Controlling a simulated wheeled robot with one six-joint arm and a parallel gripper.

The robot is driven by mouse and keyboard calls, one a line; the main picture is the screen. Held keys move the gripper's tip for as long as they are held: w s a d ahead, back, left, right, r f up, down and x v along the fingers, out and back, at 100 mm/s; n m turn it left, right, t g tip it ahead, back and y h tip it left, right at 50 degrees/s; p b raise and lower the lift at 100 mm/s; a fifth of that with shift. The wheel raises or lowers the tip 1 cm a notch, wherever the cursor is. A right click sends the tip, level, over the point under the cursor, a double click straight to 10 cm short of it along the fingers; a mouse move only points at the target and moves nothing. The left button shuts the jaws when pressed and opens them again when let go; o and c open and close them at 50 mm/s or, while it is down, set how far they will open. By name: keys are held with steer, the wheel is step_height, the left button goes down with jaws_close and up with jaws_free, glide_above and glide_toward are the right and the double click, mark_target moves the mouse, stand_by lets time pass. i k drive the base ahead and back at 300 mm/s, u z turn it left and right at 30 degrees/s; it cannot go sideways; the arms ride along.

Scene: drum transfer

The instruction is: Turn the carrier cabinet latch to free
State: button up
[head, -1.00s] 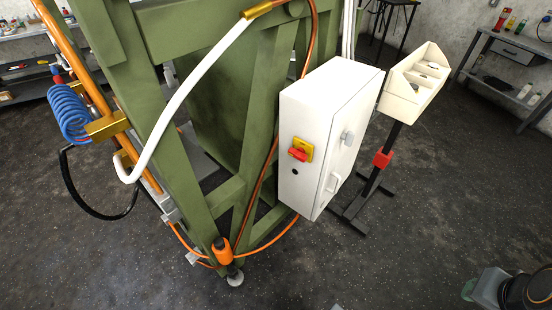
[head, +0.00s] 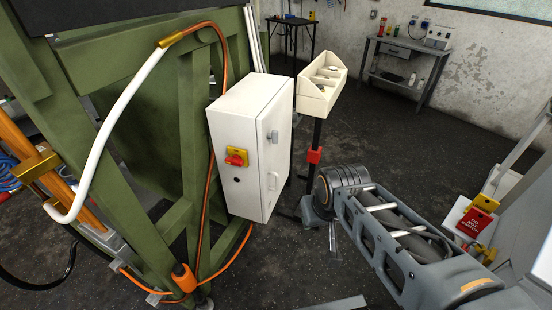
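The white carrier cabinet (head: 232,190) is fixed beside the green frame, left of centre in the head view. Its door (head: 275,155) looks closed. A red rotary switch on a yellow plate (head: 237,157) is on the cabinet's left face. The latch's exact angle is too small to tell. My arm reaches in from the lower right, its far end right of the cabinet and apart from it.
The green frame (head: 190,130) with an orange hose stands left of the cabinet. A cream bin (head: 318,97) on a black stand is just behind and right of it. A red sign (head: 474,222) is at the right. Open dark floor lies between the stand and the far workbench (head: 405,55).

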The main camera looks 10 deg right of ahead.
mark_target(274, 136)
steer(key=u, duration=0.05)
steer(key=k, duration=0.45)
steer(key=u, duration=0.55)
steer(key=i, duration=1)
steer(key=z, duration=0.8)
